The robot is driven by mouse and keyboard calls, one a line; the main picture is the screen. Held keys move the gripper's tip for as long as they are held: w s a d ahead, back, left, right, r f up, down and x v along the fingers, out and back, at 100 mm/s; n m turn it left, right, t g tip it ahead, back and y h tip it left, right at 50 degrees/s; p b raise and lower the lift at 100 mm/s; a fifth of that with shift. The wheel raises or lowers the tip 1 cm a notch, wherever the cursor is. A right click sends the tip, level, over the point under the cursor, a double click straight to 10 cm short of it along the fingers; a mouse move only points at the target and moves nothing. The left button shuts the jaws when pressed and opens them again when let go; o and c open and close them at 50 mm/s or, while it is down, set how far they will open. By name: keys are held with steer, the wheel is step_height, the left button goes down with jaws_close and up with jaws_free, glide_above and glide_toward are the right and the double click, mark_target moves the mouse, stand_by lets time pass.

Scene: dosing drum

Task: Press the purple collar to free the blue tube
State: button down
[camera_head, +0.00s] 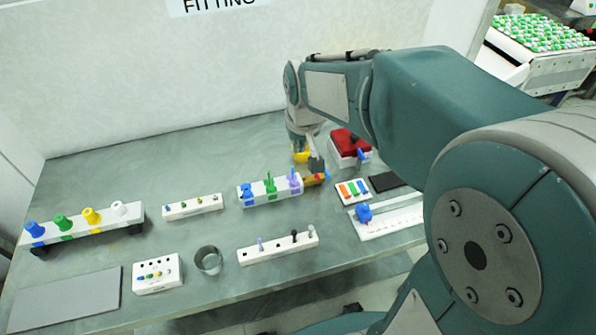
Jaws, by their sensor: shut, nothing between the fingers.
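The purple collar (294,182) is small and sits at the right end of a white block (284,195), beside a green fitting (270,184) and a blue fitting (246,193). I cannot tell for certain which blue part is the blue tube, or whether a tube sits in the purple collar. My gripper (316,166) is shut and empty. It points down just right of and behind the purple collar, near an orange-yellow piece (314,180) at the block's right end. I cannot tell whether it touches anything.
A red-topped white box (347,148) stands close right of my gripper. A white slide with a blue knob (364,212) lies front right. White racks with pegs (278,248) (192,207), a metal cup (209,260) and a grey mat (66,300) stand left and front. The table's back left is clear.

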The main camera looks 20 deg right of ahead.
glide_toward(294, 182)
steer(key=x, duration=0.7)
steer(key=shift+a, duration=0.15)
steer(key=shift+w+f, duration=0.1)
steer(key=shift+f, duration=0.2)
steer(key=shift+d, duration=0.2)
